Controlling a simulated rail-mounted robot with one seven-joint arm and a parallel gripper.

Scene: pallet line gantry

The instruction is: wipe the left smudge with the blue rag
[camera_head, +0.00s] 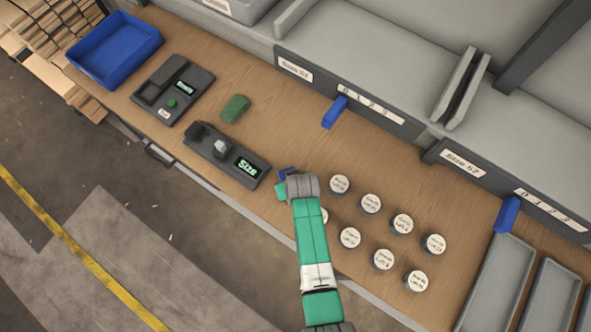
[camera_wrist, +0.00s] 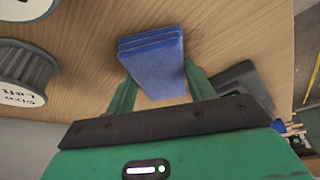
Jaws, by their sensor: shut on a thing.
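The blue rag (camera_wrist: 152,62) is a folded block between the two green fingers of my gripper (camera_wrist: 162,86) in the wrist view. My gripper is shut on it. In the head view a small blue part of the rag (camera_head: 287,172) shows beside my gripper (camera_head: 282,184), over the wooden bench between the dark "Size" device and the round labelled pieces. I cannot tell whether the rag touches the bench. I cannot make out a smudge in either view; my arm and gripper hide part of the bench.
Several round labelled pieces (camera_head: 371,203) stand right of my gripper. The "Size" device (camera_head: 227,155) is close on the left. A green block (camera_head: 235,108), another dark device (camera_head: 172,89) and a blue bin (camera_head: 114,48) lie farther left. Bare bench (camera_head: 290,125) lies behind my gripper.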

